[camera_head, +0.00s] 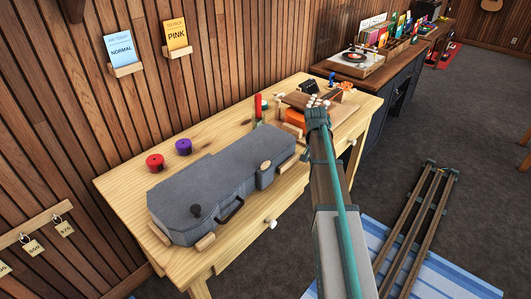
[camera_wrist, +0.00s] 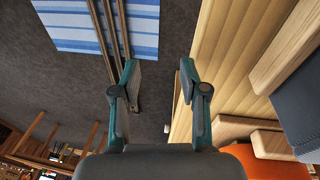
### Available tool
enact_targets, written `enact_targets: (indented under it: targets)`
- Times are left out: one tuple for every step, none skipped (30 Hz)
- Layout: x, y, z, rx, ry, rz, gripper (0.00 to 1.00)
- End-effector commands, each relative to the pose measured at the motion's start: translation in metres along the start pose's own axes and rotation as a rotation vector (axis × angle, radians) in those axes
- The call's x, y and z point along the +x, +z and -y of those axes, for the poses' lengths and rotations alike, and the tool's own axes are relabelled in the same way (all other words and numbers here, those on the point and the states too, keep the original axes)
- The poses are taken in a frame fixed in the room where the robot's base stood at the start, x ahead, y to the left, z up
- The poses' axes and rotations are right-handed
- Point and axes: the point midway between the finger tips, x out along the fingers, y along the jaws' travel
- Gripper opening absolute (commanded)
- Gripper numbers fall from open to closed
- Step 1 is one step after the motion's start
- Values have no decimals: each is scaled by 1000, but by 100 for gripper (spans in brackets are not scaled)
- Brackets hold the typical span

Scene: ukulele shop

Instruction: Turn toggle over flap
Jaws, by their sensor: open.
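A grey ukulele case (camera_head: 205,180) lies shut on the wooden workbench (camera_head: 120,180). A pale wooden oval piece (camera_head: 265,166), which looks like a toggle, sits on its right part. A dark round piece (camera_head: 196,210) is on its left end, and a dark handle is on the front side. I cannot make out a separate flap clearly. My gripper (camera_wrist: 159,82) is open and empty, with bare floor between its fingers. In the head view it is beyond the case's right end, apart from it. The case's edge (camera_wrist: 298,110) shows at the right of the wrist view.
An orange object (camera_head: 293,116) and wooden blocks lie near my gripper at the bench's right end. A turntable (camera_head: 355,60) is on the dark cabinet. A blue striped rug (camera_head: 450,285) lies on the floor.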

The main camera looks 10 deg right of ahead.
Motion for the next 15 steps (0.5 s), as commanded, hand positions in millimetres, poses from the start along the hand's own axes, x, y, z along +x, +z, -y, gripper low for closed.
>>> enact_targets:
  targets:
    - [-32,12,18,10,-23,1,44]
    - [-48,21,26,20,-34,8,44]
    - [-70,34,39,31,-50,18,44]
    - [-86,45,48,38,-61,26,44]
    - [-103,56,56,45,-72,35,44]
    - [-124,70,65,54,-84,48,44]
    - [-138,82,72,58,-92,58,44]
    - [-151,92,77,64,-100,66,44]
    - [-167,104,83,69,-108,78,44]
    - [-178,113,87,73,-113,86,44]
    - [-187,121,90,74,-117,93,44]
    - [-198,130,93,79,-122,101,44]
    - [-205,136,95,79,-125,107,44]
    - [-210,141,97,82,-127,112,44]
    - [-216,146,98,83,-129,117,44]
